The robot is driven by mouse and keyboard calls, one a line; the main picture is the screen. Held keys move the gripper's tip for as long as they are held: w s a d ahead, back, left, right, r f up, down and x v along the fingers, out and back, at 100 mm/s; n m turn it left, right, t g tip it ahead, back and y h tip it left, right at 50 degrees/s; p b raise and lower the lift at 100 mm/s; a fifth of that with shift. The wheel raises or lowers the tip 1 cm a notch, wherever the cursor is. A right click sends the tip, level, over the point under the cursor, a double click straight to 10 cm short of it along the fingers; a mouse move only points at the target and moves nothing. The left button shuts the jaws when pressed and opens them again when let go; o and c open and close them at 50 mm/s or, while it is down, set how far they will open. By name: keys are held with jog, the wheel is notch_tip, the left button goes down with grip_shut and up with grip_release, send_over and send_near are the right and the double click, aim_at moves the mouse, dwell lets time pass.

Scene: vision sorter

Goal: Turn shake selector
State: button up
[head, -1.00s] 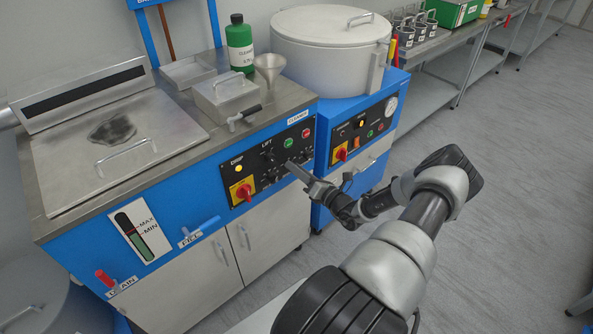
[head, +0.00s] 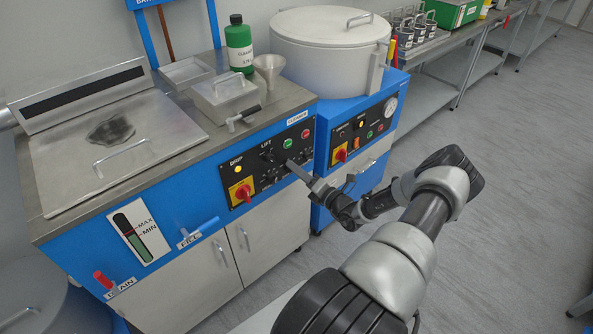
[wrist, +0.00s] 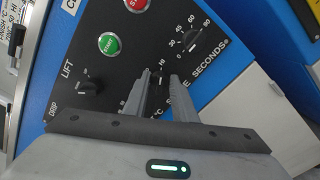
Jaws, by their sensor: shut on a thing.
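The black control panel (head: 262,178) is on the front of the blue cleaner cabinet. My gripper (head: 291,164) reaches its right part from the front. In the wrist view my gripper (wrist: 164,82) has its two grey fingers on either side of a dark knob (wrist: 156,79) and is shut on it. A SECONDS dial (wrist: 191,40) is above right.
A green start button (wrist: 109,44) and a red button (wrist: 136,4) are near the knobs. A red and yellow main switch (head: 243,192) is at the panel's lower left. A second blue cabinet (head: 352,136) with a white drum stands close on the right.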

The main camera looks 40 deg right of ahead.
jog(key=o, duration=1)
jog(key=shift+s, duration=0.1)
jog(key=s, duration=0.5)
jog(key=s+d+p, duration=0.1)
jog(key=s, duration=1.1)
jog(key=shift+s+d, duration=0.15)
jog(key=shift+d, duration=0.05)
